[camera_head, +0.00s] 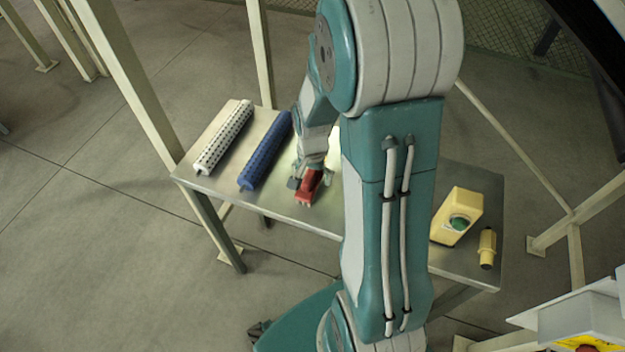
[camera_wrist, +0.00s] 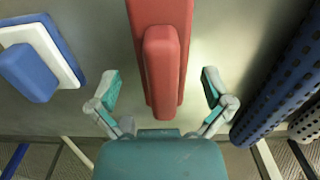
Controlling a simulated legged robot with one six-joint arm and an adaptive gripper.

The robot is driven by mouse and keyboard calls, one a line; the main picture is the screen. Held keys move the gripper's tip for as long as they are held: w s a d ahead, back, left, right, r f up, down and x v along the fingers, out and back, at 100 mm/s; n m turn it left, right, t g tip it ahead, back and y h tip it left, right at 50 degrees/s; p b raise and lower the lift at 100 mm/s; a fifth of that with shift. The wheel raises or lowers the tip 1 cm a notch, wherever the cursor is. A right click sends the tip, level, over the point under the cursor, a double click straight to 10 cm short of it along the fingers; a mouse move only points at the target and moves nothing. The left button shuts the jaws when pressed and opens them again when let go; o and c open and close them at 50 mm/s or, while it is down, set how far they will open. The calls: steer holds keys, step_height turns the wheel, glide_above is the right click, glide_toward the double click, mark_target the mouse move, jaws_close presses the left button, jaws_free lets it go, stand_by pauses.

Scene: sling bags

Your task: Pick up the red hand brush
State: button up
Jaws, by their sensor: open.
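The red hand brush (camera_head: 309,187) lies on the metal table, close to its front edge, in the head view. In the wrist view the red brush (camera_wrist: 161,70) runs from the top edge down to the middle, with its narrower raised handle toward me. My gripper (camera_wrist: 160,90) is open, with one finger on each side of the handle and clear gaps to both. In the head view my gripper (camera_head: 311,178) is at the brush from above, and partly covers it.
A blue perforated roll (camera_head: 265,150) and a white one (camera_head: 224,137) lie left of the brush on the table (camera_head: 325,222). A yellow box with a green button (camera_head: 457,216) and a small yellow piece (camera_head: 487,248) are at the right. The wrist view shows a blue-and-white block (camera_wrist: 35,60).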

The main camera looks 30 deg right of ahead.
steer(key=shift+a+f, duration=0.15)
steer(key=shift+f, duration=0.45)
steer(key=shift+a+f, duration=0.25)
steer(key=shift+d, duration=0.2)
steer(key=c, duration=1.3)
steer(key=shift+r, duration=0.15)
